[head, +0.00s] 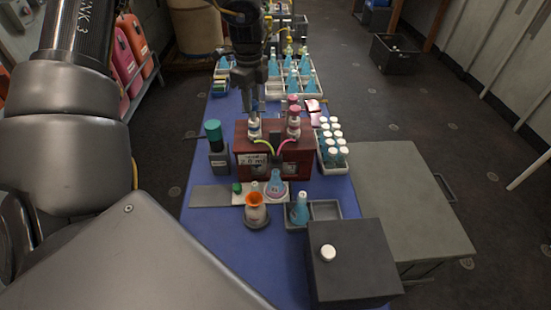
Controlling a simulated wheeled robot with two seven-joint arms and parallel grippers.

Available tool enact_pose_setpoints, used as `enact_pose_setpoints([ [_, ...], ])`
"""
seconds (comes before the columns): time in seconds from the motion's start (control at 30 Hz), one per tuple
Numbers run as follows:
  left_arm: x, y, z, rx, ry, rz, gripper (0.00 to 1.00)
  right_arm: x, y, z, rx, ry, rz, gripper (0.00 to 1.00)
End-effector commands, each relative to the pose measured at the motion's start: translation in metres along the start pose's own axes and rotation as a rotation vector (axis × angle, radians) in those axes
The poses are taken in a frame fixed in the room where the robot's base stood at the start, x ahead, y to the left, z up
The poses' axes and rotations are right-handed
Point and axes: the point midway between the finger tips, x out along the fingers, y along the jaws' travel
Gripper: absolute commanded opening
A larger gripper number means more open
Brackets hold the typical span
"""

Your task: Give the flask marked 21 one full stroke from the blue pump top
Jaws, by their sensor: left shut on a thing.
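A dark red pump stand (298,162) with a pale label stands mid-table, bearing two pumps. The right pump (293,125) has a pinkish top and a pink tube. The left pump (254,131) has a yellow-green tube. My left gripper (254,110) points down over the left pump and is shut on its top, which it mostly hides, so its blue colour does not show. In front of the stand, a flask (275,188) sits on a pale plate, with an orange-collared flask (256,213) nearer and a blue flask (301,211) in a grey tray. I cannot read the number 21. My right gripper is out of view.
A rack of white-capped bottles (332,145) stands right of the stand; a teal-capped grey holder (217,158) stands left. A black box (350,265) with a white knob fills the near right. Trays of blue flasks (295,85) stand behind. Blue table (215,222) shows bare at front left.

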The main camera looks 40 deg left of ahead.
Motion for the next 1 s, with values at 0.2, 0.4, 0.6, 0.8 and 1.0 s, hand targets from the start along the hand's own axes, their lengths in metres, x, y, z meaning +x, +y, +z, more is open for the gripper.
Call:
enact_pose_setpoints([
  [0.2,-0.007,-0.001,0.000,-0.001,0.000,-0.002,0.15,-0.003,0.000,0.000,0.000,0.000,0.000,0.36],
  [0.4,-0.012,-0.001,0.000,0.000,0.000,-0.002,0.15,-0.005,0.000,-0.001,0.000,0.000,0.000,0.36],
  [0.6,-0.017,-0.001,0.000,0.000,0.001,-0.002,0.15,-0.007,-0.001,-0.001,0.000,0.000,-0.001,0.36],
  [0.8,-0.017,-0.001,0.000,0.000,0.001,-0.002,0.15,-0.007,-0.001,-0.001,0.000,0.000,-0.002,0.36],
  [1.0,-0.015,0.000,0.000,0.000,0.000,-0.002,0.15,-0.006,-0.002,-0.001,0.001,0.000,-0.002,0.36],
])
